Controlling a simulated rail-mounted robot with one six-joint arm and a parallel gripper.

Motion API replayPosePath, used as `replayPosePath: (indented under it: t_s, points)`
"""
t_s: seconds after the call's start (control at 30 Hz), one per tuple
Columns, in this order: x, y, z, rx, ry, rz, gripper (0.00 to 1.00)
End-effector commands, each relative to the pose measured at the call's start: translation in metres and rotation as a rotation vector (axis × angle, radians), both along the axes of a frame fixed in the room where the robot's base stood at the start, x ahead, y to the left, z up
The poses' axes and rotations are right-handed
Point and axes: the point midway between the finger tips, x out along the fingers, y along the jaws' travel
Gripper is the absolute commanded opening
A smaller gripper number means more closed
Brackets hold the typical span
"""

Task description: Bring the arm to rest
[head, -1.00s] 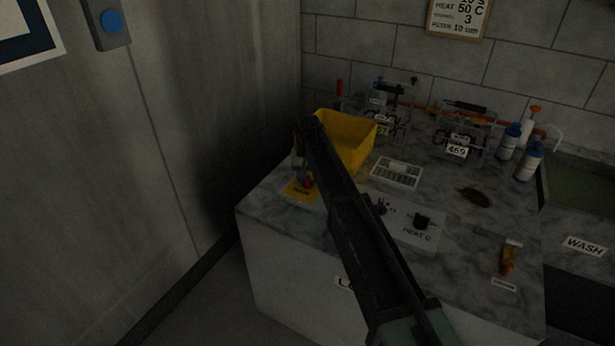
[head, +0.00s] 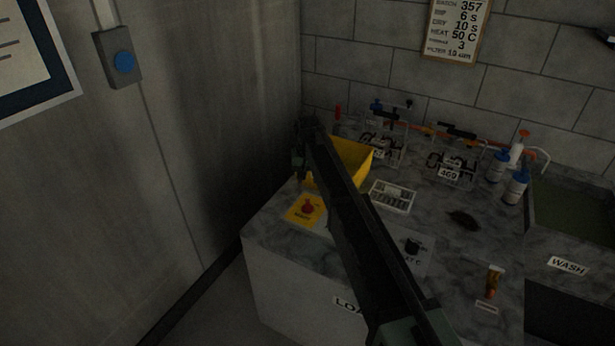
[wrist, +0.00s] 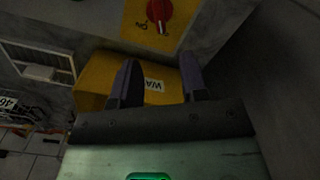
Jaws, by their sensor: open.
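In the head view my arm reaches up and left over the marble-topped bench. My gripper is mostly hidden behind the arm's end, near the left side of the yellow bin (head: 357,163). In the wrist view my gripper (wrist: 158,75) has two dark fingers spread apart with nothing between them. The yellow bin (wrist: 92,82), with a white label, shows beyond and around the fingers. A red knob (wrist: 160,12) on a yellow plate lies at the top of the wrist view, apart from the fingers. The same knob (head: 308,208) shows in the head view.
Behind the bin stand clear racks, one labelled 469 (head: 449,174), and blue-capped bottles (head: 514,188). A sink (head: 575,210) is at right, a wall at left.

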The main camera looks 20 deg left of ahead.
Motion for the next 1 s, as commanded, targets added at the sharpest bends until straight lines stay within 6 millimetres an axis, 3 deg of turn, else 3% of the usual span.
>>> replayPosePath:
  t_s: [0.33, 0.37, 0.47, 0.57, 0.7, 0.8, 0.9, 1.0]
  points:
    - [0.0, 0.0, -0.002, 0.0, 0.0, 0.013, 0.4]
    - [-0.004, -0.003, -0.002, 0.0, 0.0, 0.032, 0.4]
    - [-0.045, -0.034, -0.001, 0.0, 0.0, 0.067, 0.4]
    - [-0.087, -0.11, 0.005, -0.001, 0.0, 0.053, 0.4]
    - [-0.152, -0.235, 0.017, -0.001, 0.0, -0.028, 0.4]
    - [-0.205, -0.317, 0.026, -0.001, 0.001, -0.114, 0.4]
    - [-0.254, -0.382, 0.034, -0.001, 0.001, -0.215, 0.4]
    - [-0.283, -0.425, 0.04, -0.001, 0.0, -0.31, 0.4]
